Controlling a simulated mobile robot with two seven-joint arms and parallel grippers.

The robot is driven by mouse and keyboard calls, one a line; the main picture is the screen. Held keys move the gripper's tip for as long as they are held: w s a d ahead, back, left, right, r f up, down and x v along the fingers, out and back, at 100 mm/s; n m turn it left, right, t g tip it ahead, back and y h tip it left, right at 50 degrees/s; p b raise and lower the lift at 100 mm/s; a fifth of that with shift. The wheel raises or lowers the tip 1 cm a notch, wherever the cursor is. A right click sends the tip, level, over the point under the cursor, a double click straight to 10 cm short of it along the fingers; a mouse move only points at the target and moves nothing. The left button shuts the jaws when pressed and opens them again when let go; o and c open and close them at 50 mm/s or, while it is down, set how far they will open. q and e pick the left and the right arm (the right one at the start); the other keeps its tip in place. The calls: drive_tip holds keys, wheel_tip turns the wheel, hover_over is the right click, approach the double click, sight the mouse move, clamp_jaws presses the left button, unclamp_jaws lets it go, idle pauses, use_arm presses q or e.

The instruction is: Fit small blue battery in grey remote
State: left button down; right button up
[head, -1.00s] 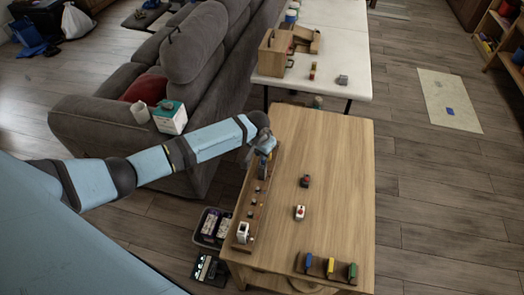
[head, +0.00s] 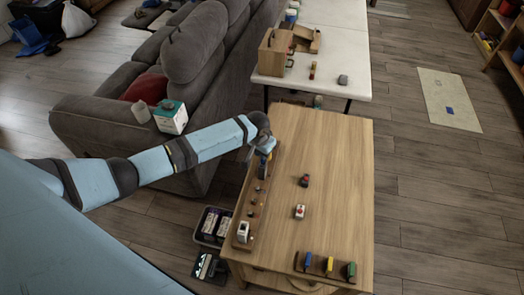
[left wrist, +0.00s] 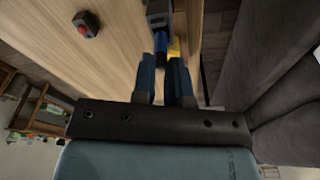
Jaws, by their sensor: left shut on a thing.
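My left gripper (head: 264,157) reaches over the far end of a narrow wooden tray (head: 245,212) along the table's left edge. In the left wrist view its two fingers (left wrist: 164,68) are shut on a small blue thing (left wrist: 161,44), which looks like the blue battery. A yellow piece (left wrist: 174,48) shows beside it, and a grey thing (left wrist: 159,13) lies just beyond the fingertips; it may be the grey remote, but its slot is not visible. I cannot tell whether the battery touches it. My right gripper is not in view.
Small pieces and a white-grey device (head: 242,231) stand along the tray. A red-and-dark toy (head: 304,180), a white-and-red one (head: 299,212) and a rack of coloured blocks (head: 329,267) are on the table (head: 335,150). The grey sofa (head: 120,105) is close on the left.

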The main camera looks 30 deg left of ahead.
sight(262, 162)
use_arm(q)
drive_tip(key=shift+f+b, duration=0.8)
drive_tip(key=shift+f, duration=1.1)
idle(1.1)
drive_tip(key=c, duration=1.1)
unclamp_jaws()
wheel_tip(262, 162, up, 14)
drive_tip(key=s, duration=0.2)
drive_tip(key=s+d+f+m+t+h, duration=0.1)
drive_tip(key=s+d+f+t+h, duration=0.25)
drive_tip(key=s+d+f, duration=0.6)
drive_tip(key=s+t, duration=0.2)
drive_tip(key=s, duration=0.3)
drive_tip(key=s+t, duration=0.1)
drive_tip(key=s, duration=0.5)
drive_tip(key=s+t, duration=0.2)
drive_tip(key=s, duration=0.3)
drive_tip(key=shift+s+d+f+t+y+b, duration=0.1)
drive_tip(key=shift+s+f+t+y+b, duration=0.15)
drive_tip(key=shift+s+f+t+b, duration=0.1)
